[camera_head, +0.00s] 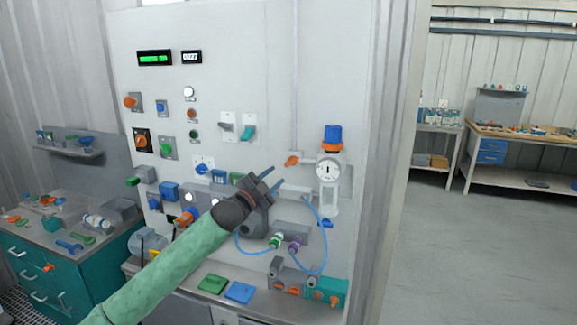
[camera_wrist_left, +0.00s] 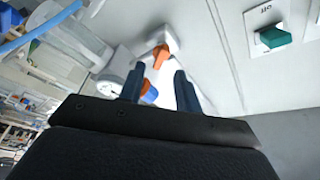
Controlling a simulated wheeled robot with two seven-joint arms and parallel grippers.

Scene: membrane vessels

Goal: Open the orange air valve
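The orange air valve handle (camera_head: 292,160) sits on a short pipe at the left of the round gauge (camera_head: 327,170), on the upright panel. In the left wrist view the orange handle (camera_wrist_left: 161,55) shows just beyond and between the fingertips, apart from them. My left gripper (camera_head: 273,178) is open and empty, below and to the left of the valve in the head view; in the wrist view its two fingers (camera_wrist_left: 157,80) point towards the handle. My right gripper is in neither view.
A blue-topped regulator (camera_head: 332,138) stands above the gauge, and a blue hose (camera_head: 325,240) loops below it. A teal switch (camera_head: 248,133) is to the upper left of the valve. The panel (camera_head: 275,70) is bare above the valve. A bench with a teal cabinet (camera_head: 40,265) stands at the left.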

